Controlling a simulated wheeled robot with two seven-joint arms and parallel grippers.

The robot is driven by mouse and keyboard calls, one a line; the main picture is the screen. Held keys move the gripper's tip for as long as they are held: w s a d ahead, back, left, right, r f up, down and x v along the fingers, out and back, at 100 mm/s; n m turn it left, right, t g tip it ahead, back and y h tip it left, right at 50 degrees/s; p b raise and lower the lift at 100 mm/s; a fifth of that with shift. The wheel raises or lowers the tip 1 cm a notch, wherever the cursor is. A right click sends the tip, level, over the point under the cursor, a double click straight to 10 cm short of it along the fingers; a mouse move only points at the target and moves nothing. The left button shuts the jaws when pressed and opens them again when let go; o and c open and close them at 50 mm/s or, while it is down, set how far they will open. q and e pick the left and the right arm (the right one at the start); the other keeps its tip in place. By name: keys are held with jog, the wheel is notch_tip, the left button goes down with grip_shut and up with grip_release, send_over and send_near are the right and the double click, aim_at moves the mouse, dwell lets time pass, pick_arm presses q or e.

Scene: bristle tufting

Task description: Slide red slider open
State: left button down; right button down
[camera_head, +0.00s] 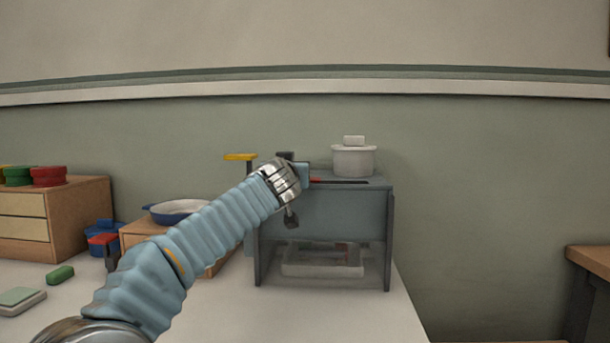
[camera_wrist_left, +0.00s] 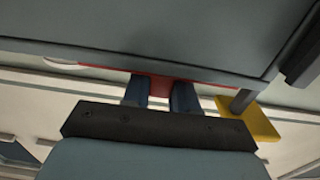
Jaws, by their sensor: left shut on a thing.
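The red slider (camera_head: 317,181) shows as a thin red sliver in a dark slot on top of the grey-blue fixture (camera_head: 345,212). It also shows in the left wrist view as a red strip (camera_wrist_left: 159,84) along the fixture's edge. My left gripper (camera_wrist_left: 160,94) has its two dark blue fingers on either side of the red part, shut on it. In the head view the left gripper (camera_head: 302,172) is at the fixture's top left, and the wrist hides much of the slider there. My right gripper is in neither view.
A white lidded pot (camera_head: 353,161) stands on the fixture's top. A yellow T-shaped handle (camera_head: 240,157) stands just left of the gripper. A pale tray (camera_head: 322,262) sits under the fixture. A blue pan (camera_head: 178,211) and wooden drawers (camera_head: 75,215) are at left.

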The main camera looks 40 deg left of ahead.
pick_arm(q)
jog(key=shift+s+a, duration=0.1)
jog(key=shift+a, duration=0.05)
jog(key=c, duration=1)
grip_release()
jog(key=shift+o, duration=0.2)
jog(key=shift+s, duration=0.1)
jog(key=b+v, duration=0.4)
jog(key=v, duration=0.9)
jog(key=shift+s+d, duration=0.2)
jog(key=shift+d, duration=0.05)
